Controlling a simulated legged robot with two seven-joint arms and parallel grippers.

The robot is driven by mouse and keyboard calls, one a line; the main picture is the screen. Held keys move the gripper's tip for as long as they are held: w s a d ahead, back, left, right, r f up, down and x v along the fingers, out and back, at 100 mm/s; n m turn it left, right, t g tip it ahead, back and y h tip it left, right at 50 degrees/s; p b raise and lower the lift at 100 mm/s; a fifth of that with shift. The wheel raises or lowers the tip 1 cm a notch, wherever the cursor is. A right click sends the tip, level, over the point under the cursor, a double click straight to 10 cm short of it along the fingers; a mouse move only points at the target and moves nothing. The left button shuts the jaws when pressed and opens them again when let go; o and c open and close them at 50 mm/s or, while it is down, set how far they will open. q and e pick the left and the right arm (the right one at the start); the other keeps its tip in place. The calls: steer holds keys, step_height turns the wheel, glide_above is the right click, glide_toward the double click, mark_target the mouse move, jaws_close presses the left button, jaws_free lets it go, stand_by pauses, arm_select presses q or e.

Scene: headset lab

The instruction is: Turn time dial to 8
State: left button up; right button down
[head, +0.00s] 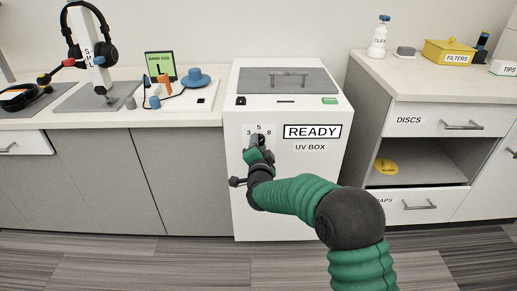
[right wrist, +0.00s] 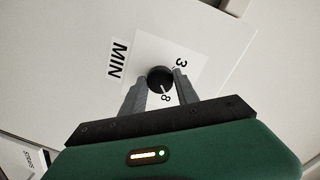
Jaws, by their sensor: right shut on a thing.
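The time dial (right wrist: 158,76) is a small black round knob on a white plate on the front of the UV box (head: 288,190). The numbers 3, 5 and 8 stand above it in the head view. In the right wrist view the 3 and 8 show, and the 5 is hidden by a finger. A small pale mark on the dial lies on the side of the 8. My right gripper (right wrist: 160,80) is shut on the dial, one finger on each side; it also shows in the head view (head: 258,143), covering the dial. My left gripper is not in view.
The READY display (head: 312,132) is right of the dial. The box's lid (head: 288,81) is shut. A counter (head: 180,119) with a blue hat-like object (head: 197,78) is at left. An open shelf (head: 432,162) is at right. The floor in front is clear.

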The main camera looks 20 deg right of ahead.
steer(key=shift+a+f+m+b, duration=0.1)
steer(key=shift+f+m+b, duration=0.25)
steer(key=shift+m, duration=0.35)
steer(key=shift+f+m+b, duration=0.1)
steer(key=shift+m+b, duration=0.3)
steer(key=shift+m, duration=0.3)
steer(key=shift+y, duration=0.3)
steer(key=c, duration=1.1)
jaws_free()
steer(key=shift+o, duration=0.9)
steer(key=shift+r, duration=0.25)
